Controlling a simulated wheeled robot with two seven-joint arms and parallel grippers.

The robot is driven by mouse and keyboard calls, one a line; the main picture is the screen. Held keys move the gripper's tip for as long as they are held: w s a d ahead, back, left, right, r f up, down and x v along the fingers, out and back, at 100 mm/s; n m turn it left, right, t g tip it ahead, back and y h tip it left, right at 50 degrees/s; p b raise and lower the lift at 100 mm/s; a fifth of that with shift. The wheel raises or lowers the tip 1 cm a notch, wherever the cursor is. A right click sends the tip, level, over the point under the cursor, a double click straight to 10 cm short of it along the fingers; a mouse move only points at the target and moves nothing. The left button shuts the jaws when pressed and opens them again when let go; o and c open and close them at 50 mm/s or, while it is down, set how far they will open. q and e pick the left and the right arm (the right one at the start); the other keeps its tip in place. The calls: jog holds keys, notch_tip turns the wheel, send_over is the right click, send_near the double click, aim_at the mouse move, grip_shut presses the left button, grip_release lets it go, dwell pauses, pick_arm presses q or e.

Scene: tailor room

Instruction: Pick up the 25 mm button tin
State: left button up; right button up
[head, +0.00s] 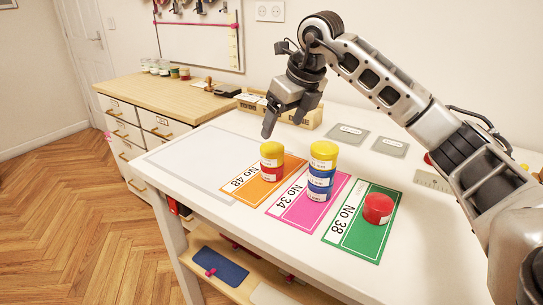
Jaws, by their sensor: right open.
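Several small round tins with white labels stand on three coloured cards. On the orange card No 48 (246,190) a yellow tin (272,150) sits on a red tin (272,172). On the pink card No 34 (288,212) a yellow tin (324,152) tops two blue tins (320,179). On the green card No 38 (362,236) stands a single red tin (378,208). The label print is too small to read, so I cannot tell which tin is 25 mm. My right gripper (283,122) is open and empty, pointing down above and behind the orange card's stack. My left gripper is not in view.
The white table (190,232) has a grey outlined area at left and grey plates (348,134) at back. A wooden box (290,116) stands behind the gripper. A wooden-topped drawer cabinet (165,100) is at left. A shelf (235,270) runs below the table.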

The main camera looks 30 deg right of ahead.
aim_at(272, 147)
jog(key=x, duration=0.4)
jog(key=shift+w+f, duration=0.1)
jog(key=shift+f, duration=0.15)
jog(key=shift+w+p+x, duration=0.2)
jog(key=shift+x, duration=1.1)
jog(key=shift+w+p+x, duration=0.2)
jog(key=shift+x, duration=1.1)
jog(key=shift+d+r, duration=0.15)
jog(key=shift+r, duration=0.05)
jog(key=c, duration=1.1)
